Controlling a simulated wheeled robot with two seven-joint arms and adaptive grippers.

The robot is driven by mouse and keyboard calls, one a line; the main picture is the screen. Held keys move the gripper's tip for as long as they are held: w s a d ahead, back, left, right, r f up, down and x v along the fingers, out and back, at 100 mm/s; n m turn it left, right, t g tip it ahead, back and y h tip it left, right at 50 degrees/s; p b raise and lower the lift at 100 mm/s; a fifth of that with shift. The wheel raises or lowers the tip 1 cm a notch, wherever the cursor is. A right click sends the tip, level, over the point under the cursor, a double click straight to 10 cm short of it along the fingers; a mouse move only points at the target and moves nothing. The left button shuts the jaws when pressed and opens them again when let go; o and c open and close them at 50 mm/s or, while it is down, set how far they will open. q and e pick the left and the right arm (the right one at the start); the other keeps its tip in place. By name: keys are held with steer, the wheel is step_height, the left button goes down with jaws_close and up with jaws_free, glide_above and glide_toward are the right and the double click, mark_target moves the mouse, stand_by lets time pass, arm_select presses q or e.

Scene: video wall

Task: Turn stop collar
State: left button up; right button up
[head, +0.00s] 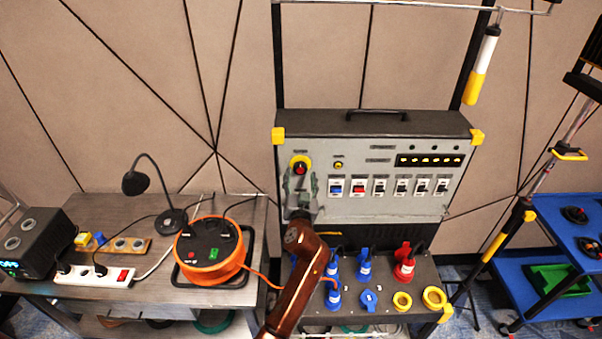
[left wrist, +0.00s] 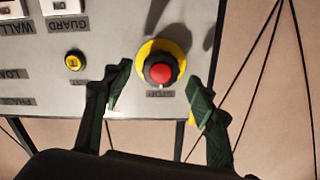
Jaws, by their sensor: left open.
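The stop button (head: 299,168) is a red knob on a yellow round collar at the upper left of the grey panel in the head view. In the left wrist view the red knob (left wrist: 161,69) and the yellow collar (left wrist: 143,53) show clearly, with the panel lettering upside down. My left gripper (head: 300,190) is just below the button in the head view. In the left wrist view its two fingers (left wrist: 160,86) are spread, one on each side of the button's near edge, with nothing between them. I cannot tell whether they touch the collar. My right gripper is not in view.
A small yellow button (head: 338,165) and a row of switches (head: 380,187) sit right of the stop. Below are blue plugs (head: 365,265) and a red plug (head: 404,266) on a shelf. An orange cable reel (head: 211,249) stands on the left table.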

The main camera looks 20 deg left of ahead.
arm_select(q)
steer(key=shift+x, duration=1.15)
steer(key=shift+c, duration=0.7)
steer(key=c, duration=1)
